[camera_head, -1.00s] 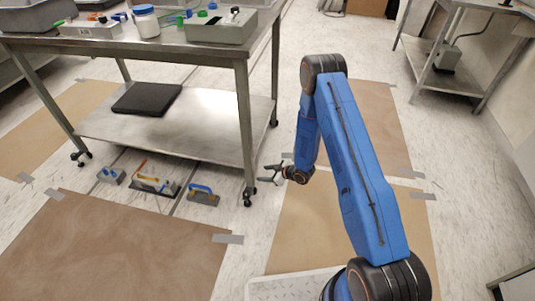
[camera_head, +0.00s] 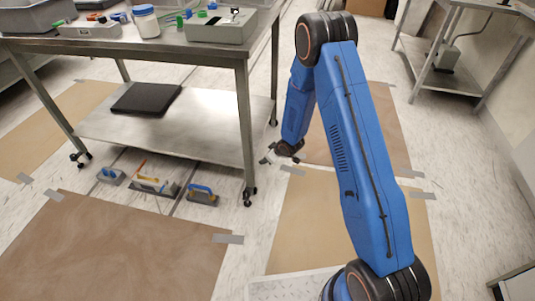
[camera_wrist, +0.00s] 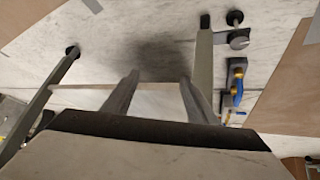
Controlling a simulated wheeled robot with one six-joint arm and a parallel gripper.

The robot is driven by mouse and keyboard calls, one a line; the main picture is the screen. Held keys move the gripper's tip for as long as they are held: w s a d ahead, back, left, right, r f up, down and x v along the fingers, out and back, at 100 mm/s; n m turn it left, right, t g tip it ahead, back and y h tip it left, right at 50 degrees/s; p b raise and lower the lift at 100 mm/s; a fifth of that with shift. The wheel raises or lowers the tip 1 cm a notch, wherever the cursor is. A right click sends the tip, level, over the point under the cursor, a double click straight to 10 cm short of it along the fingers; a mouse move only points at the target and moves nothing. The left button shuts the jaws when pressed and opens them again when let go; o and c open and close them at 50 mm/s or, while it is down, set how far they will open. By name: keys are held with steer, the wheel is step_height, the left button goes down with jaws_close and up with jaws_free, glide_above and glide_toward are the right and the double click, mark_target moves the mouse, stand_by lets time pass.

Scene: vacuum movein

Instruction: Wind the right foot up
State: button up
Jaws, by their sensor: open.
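The steel table's near right leg ends in a dark foot (camera_head: 249,196) on the floor. In the wrist view this leg comes down right of my fingers, with a dark round piece and a grey disc (camera_wrist: 238,40) beside its end. My gripper (camera_head: 267,157) is open and empty, low beside the table's right side, above and right of that foot in the picture and apart from it. In the wrist view my two fingers (camera_wrist: 157,88) stand wide apart with only floor and part of the table's lower shelf between them. The foot's thread is too small to make out.
The table's lower shelf (camera_head: 200,120) holds a dark flat pad (camera_head: 146,98). Brown sheets (camera_head: 110,250) are taped to the floor. Another steel table (camera_head: 440,75) stands back right.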

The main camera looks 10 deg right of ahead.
steer(key=shift+m+g+h, duration=0.5)
steer(key=shift+m+h, duration=0.2)
steer(key=shift+m, duration=0.1)
steer(key=shift+s+a+r, duration=0.1)
steer(key=shift+s+r, duration=0.2)
steer(key=shift+r, duration=0.45)
steer(key=shift+s+d+r, duration=0.1)
steer(key=shift+s+r, duration=0.25)
steer(key=shift+r, duration=0.45)
steer(key=shift+s+a+r, duration=0.1)
steer(key=shift+s+r, duration=0.2)
steer(key=shift+r, duration=0.45)
